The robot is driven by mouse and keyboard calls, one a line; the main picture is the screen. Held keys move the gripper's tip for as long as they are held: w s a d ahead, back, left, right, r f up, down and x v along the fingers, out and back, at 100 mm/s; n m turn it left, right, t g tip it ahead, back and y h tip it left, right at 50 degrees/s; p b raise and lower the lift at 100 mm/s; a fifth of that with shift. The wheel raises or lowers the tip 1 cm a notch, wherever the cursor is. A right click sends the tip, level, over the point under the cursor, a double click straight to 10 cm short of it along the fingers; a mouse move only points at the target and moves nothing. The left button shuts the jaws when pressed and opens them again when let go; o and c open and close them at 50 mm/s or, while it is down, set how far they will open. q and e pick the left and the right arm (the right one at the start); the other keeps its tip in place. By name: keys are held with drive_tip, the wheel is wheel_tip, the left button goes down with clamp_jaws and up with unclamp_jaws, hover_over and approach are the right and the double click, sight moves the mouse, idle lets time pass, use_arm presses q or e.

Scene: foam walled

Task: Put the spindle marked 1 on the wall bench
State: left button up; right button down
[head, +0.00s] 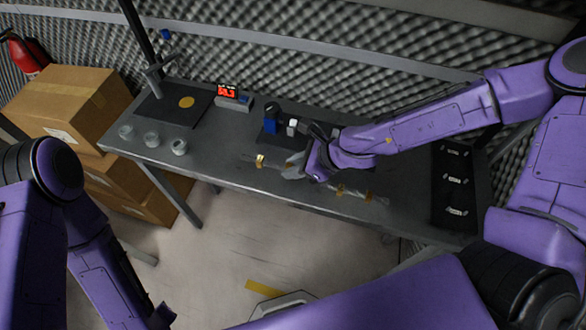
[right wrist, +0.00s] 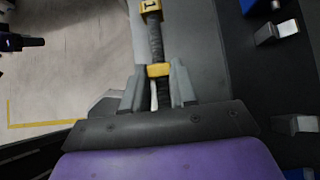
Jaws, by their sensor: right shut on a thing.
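The spindle (head: 260,161) is a thin dark rod with yellow bands. My right gripper (head: 291,168) is shut on it over the front part of the grey wall bench (head: 225,160). In the right wrist view the spindle (right wrist: 156,42) runs out from between the fingers of the right gripper (right wrist: 158,88).
A dark mat (head: 155,107) with a yellow disc, several small round pots (head: 151,139) and a red-digit display (head: 228,91) stand on the left half. A blue item (head: 271,124) stands behind my right gripper. A black panel (head: 447,208) with clips lies at right. Cardboard boxes (head: 72,105) stand left.

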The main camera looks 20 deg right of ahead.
drive_tip(key=f+b, duration=0.1)
drive_tip(key=w+f+b, duration=0.1)
drive_tip(key=f, duration=0.1)
drive_tip(key=f+b, duration=0.1)
drive_tip(key=shift+w+d+f+b, duration=0.25)
drive_tip(key=shift+d+f+b, duration=0.05)
drive_tip(key=shift+d+f, duration=0.1)
drive_tip(key=shift+w+a, duration=0.1)
drive_tip(key=shift+w, duration=0.2)
drive_tip(key=shift+s+r, duration=0.25)
drive_tip(key=shift+s, duration=0.3)
drive_tip(key=shift+w+f, duration=0.25)
drive_tip(key=shift+f, duration=0.4)
drive_tip(key=c, duration=0.9)
unclamp_jaws()
drive_tip(key=shift+s+r, duration=0.1)
